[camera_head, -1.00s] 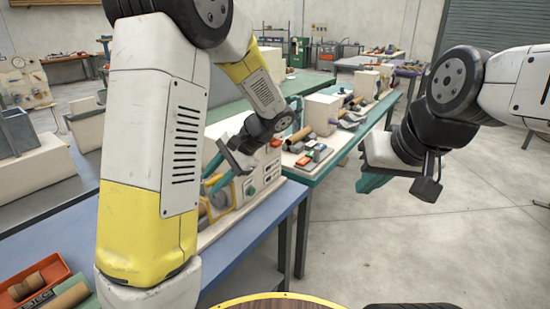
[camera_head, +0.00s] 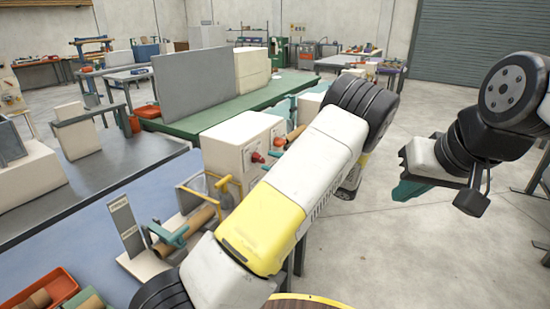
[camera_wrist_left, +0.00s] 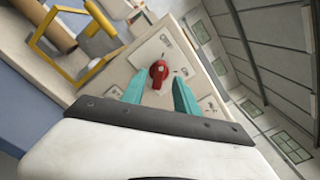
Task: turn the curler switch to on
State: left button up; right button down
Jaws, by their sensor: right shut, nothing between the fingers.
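The curler switch looks like a red knob (camera_wrist_left: 159,72) on the pale panel of a white box (camera_wrist_left: 150,50) in the left wrist view. My left gripper (camera_wrist_left: 158,84) has its teal fingers spread, with the knob seen between the tips; I cannot tell whether they touch it. In the head view the white control box (camera_head: 232,148) stands on the bench and a red knob (camera_head: 257,157) shows on its front. My right gripper (camera_head: 408,191) is shut and empty, out over the floor at right.
The winder's yellow frame (camera_head: 222,190) and a brown tube (camera_head: 190,225) lie left of the box; the yellow frame also shows in the left wrist view (camera_wrist_left: 50,45). An orange bin (camera_head: 45,290) sits at the front left. A grey panel (camera_head: 205,85) stands behind.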

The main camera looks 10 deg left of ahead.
aim_at(262, 159)
pick_arm(q)
jog(key=shift+x, duration=1.65)
grip_shut()
jog(key=m, duration=0.3)
jog(key=shift+m, duration=0.4)
jog(key=shift+w+d+m, duration=0.1)
jog(key=shift+w+m, duration=0.05)
jog(key=shift+m, duration=2.85)
jog(key=shift+w+d+m, duration=0.1)
jog(key=shift+w+m, duration=0.1)
jog(key=shift+m, duration=2.8)
